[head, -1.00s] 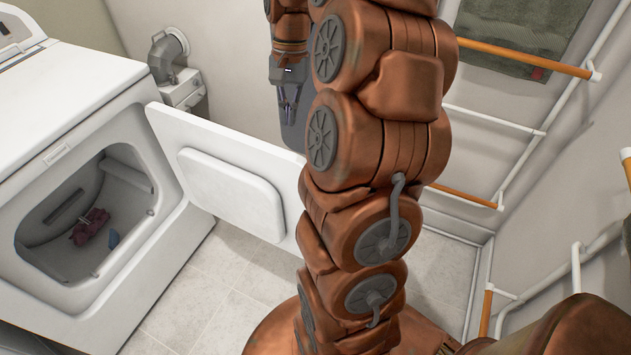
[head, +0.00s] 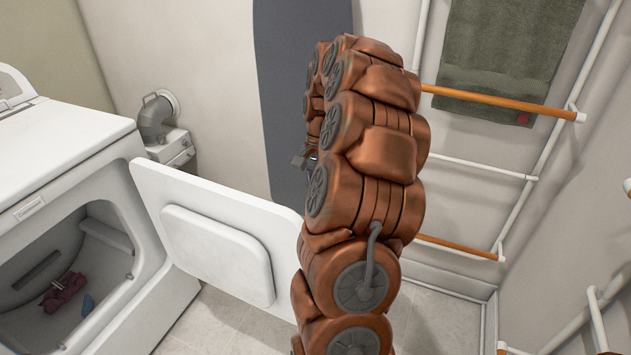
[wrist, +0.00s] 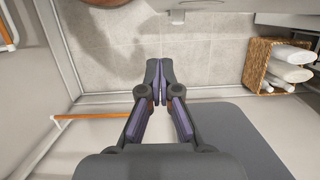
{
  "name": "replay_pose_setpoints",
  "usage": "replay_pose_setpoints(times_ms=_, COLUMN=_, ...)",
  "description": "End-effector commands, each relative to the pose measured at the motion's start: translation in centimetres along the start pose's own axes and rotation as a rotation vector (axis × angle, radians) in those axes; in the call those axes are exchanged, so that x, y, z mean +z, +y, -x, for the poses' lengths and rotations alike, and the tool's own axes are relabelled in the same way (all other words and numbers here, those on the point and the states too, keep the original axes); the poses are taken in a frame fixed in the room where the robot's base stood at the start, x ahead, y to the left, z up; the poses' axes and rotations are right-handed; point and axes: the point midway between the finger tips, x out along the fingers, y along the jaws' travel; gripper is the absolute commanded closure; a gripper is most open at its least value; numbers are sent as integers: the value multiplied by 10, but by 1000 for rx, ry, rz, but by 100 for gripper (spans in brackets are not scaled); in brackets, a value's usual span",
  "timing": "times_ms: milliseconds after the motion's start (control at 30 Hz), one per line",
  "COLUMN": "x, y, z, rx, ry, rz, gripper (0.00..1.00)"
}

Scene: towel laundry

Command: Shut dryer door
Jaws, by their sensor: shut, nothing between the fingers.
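The white dryer (head: 60,160) stands at the left in the head view. Its door (head: 215,245) is swung wide open, its inner panel facing me. My arm stands to the right of the door and hides the door's far right edge. In the head view my gripper is mostly hidden behind the arm. In the wrist view my gripper (wrist: 159,97) is shut and empty, pointing down above the tiled floor. I cannot tell its exact distance from the door.
A grey ironing board (head: 295,90) leans on the back wall. A wall rack holds a green towel (head: 510,55). A grey vent pipe (head: 157,118) is behind the dryer. A wicker basket with rolled towels (wrist: 280,75) shows in the wrist view. Some tiled floor (wrist: 215,60) is clear.

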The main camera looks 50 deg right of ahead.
Motion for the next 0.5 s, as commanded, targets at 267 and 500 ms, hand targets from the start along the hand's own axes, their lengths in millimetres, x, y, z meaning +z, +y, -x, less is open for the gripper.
replay_pose_setpoints(times_ms=267, x=0, y=0, z=-44, rx=0, ry=-2, rz=-1, gripper=100)
replay_pose_setpoints(times_ms=500, x=25, y=0, z=-49, rx=-2, ry=2, rz=1, gripper=100)
